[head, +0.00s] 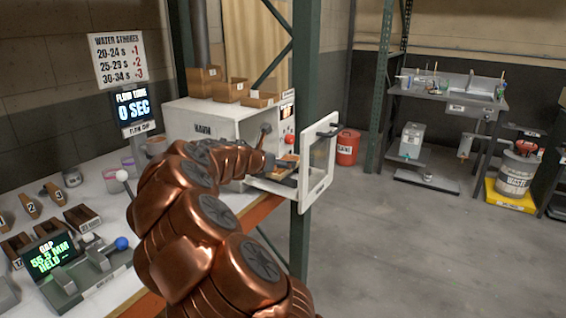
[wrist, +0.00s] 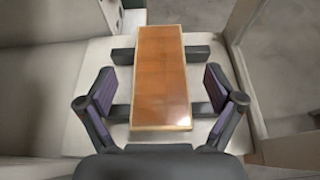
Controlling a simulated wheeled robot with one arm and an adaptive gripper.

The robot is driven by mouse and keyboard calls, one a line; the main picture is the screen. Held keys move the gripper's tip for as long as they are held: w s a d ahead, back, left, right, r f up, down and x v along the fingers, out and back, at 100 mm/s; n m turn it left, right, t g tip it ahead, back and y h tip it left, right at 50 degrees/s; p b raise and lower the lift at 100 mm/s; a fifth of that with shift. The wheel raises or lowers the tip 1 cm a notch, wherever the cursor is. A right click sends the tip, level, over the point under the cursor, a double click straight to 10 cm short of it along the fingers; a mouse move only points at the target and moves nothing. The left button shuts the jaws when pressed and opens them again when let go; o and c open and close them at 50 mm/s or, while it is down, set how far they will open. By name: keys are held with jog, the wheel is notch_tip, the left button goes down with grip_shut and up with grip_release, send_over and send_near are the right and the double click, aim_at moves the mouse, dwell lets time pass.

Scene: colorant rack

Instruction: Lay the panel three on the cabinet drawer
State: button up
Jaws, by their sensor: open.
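An orange-brown panel (wrist: 162,70) with a pale edge lies flat across dark bars on the white cabinet drawer (wrist: 75,125). No number shows on it. In the head view the panel (head: 290,157) appears small at the mouth of the white cabinet (head: 205,122), whose door (head: 318,170) stands open. My gripper (wrist: 158,82) is open, one finger on each side of the panel with a visible gap on both sides. In the head view my gripper (head: 277,163) is at the cabinet opening, partly hidden by the wrist.
The open door and its dark handle (head: 328,130) stand close right of my gripper. Wooden bins (head: 231,90) sit on the cabinet. The left bench holds wooden pieces (head: 82,217) and a gap gauge (head: 62,265). A green post (head: 303,110) stands behind the door. The floor at right is clear.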

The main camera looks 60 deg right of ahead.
jog(key=v, duration=0.7)
jog(key=shift+a, duration=0.25)
jog(key=s+a+f+m+g+y, duration=0.1)
jog(key=s+a+f+m+y, duration=0.3)
jog(key=a, duration=1.1)
jog(key=s+a+f+m+y, duration=0.5)
jog(key=s+a+m, duration=0.3)
jog(key=s+a, duration=0.5)
jog(key=s+a+f+m+g+y, duration=0.1)
jog(key=s+a+f+m+y, duration=0.3)
jog(key=s+a, duration=0.5)
jog(key=a+f+m, duration=0.1)
jog(key=a+m, duration=0.1)
jog(key=a, duration=0.7)
jog(key=shift+f+g, duration=0.2)
jog(key=shift+g, duration=0.1)
